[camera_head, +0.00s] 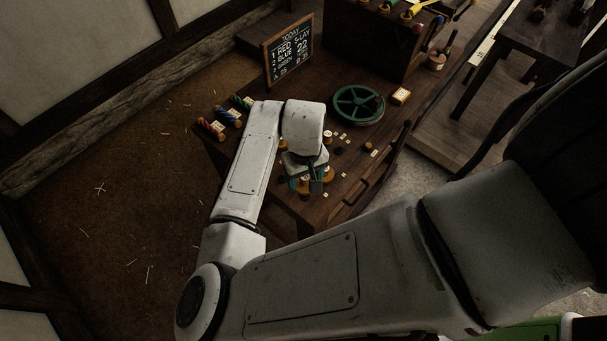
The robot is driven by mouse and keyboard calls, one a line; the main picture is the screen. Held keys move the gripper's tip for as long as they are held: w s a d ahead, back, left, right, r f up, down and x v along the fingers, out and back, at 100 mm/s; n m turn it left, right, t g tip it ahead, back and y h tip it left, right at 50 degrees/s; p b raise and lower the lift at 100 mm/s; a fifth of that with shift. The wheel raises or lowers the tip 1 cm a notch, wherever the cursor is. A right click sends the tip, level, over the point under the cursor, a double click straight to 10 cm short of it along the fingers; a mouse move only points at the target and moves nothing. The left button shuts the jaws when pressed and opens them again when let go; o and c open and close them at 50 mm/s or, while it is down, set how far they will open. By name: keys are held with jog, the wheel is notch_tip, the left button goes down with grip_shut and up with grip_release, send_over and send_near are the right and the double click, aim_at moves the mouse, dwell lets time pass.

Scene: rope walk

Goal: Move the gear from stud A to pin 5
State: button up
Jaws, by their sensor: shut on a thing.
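My gripper (305,180) points down over the front part of the dark wooden bench (345,195). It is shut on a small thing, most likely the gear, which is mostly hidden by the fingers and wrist. Brass-coloured round pieces (329,176) show close beside the fingers; I cannot tell whether they touch. Several small studs or pins (338,150) stand on the bench just beyond and right of my gripper, with small pale labels (374,153) too small to read. I cannot tell which is stud A or pin 5.
A green spoked wheel (377,109) lies behind the pins. Several coloured bobbins (211,128) line the bench's left edge. A chalkboard (288,50) and a dark wooden box (375,45) stand at the back.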

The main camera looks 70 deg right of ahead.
jog(key=shift+f+b, duration=1.8)
jog(key=shift+f, duration=0.2)
jog(key=shift+f+b, duration=0.4)
jog(key=shift+f, duration=0.35)
jog(key=shift+s+f, duration=0.1)
jog(key=shift+f, duration=0.4)
jog(key=o, duration=1)
